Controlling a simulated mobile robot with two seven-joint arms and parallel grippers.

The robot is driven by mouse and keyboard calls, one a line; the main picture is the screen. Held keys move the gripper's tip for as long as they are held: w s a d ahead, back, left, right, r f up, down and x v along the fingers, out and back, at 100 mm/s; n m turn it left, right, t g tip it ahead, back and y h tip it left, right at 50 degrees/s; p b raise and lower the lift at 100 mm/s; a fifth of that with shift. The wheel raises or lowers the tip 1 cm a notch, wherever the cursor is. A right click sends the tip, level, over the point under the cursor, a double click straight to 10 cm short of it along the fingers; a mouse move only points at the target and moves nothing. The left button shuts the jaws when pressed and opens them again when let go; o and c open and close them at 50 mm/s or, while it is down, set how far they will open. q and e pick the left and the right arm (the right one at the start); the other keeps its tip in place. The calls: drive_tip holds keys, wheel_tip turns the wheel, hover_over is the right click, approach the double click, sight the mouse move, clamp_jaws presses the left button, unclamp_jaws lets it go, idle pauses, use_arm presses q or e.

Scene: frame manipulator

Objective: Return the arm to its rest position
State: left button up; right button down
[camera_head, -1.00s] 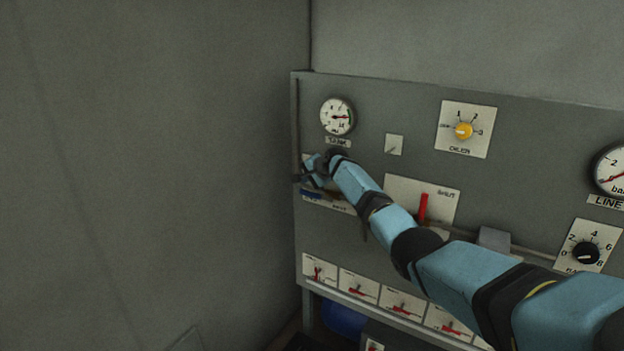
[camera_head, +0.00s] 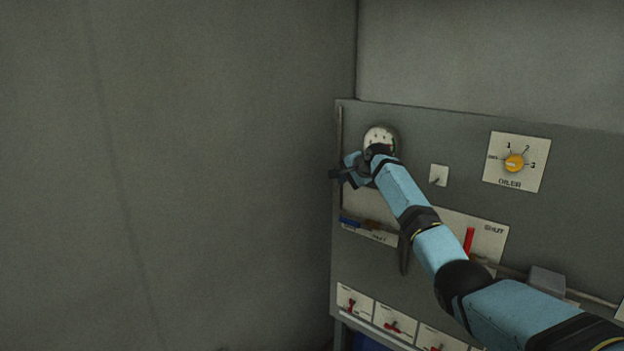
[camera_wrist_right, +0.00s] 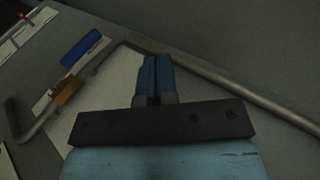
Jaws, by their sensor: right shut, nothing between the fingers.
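My right arm reaches in from the lower right in the head view, in front of the grey panel (camera_head: 380,270). My right gripper (camera_head: 338,174) is at the panel's left edge, just below the round gauge (camera_head: 380,138), which the arm partly covers. In the right wrist view the two blue fingers of the right gripper (camera_wrist_right: 155,72) are together, with nothing between them. Beyond them are a bent metal pipe (camera_wrist_right: 225,82), a blue handle grip (camera_wrist_right: 81,47) and an orange-brown fitting (camera_wrist_right: 67,90). My left gripper is not in view.
A yellow knob (camera_head: 514,163) on a white plate, a small toggle plate (camera_head: 438,175) and a red lever (camera_head: 469,240) are on the panel. A row of red switches (camera_head: 393,327) runs along the bottom. Plain wall (camera_head: 200,170) fills the left, with free room before it.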

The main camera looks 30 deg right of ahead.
drive_tip(key=s+a+f+n, duration=0.3)
drive_tip(key=s+a+f, duration=0.15)
drive_tip(key=f, duration=0.55)
drive_tip(key=s+a+f+n, duration=0.2)
drive_tip(key=s+a+f, duration=0.25)
drive_tip(key=f, duration=0.45)
drive_tip(key=s+a+f+n, duration=0.35)
drive_tip(key=a+f, duration=0.25)
drive_tip(key=f, duration=0.4)
drive_tip(key=s+a+f+n, duration=0.2)
drive_tip(key=s+a+f, duration=0.35)
drive_tip(key=s, duration=0.35)
drive_tip(key=s+a+f+n, duration=0.2)
drive_tip(key=s+a+f, duration=0.35)
drive_tip(key=s, duration=0.35)
drive_tip(key=s+a+n+y, duration=0.1)
drive_tip(key=s+a, duration=0.3)
drive_tip(key=s, duration=0.8)
drive_tip(key=s+a+n, duration=0.4)
drive_tip(key=s+a, duration=0.1)
drive_tip(key=s, duration=0.7)
drive_tip(key=shift+s+a+r+t+y, duration=0.2)
drive_tip(key=shift+s+t+y, duration=0.1)
drive_tip(key=shift+t+y, duration=0.1)
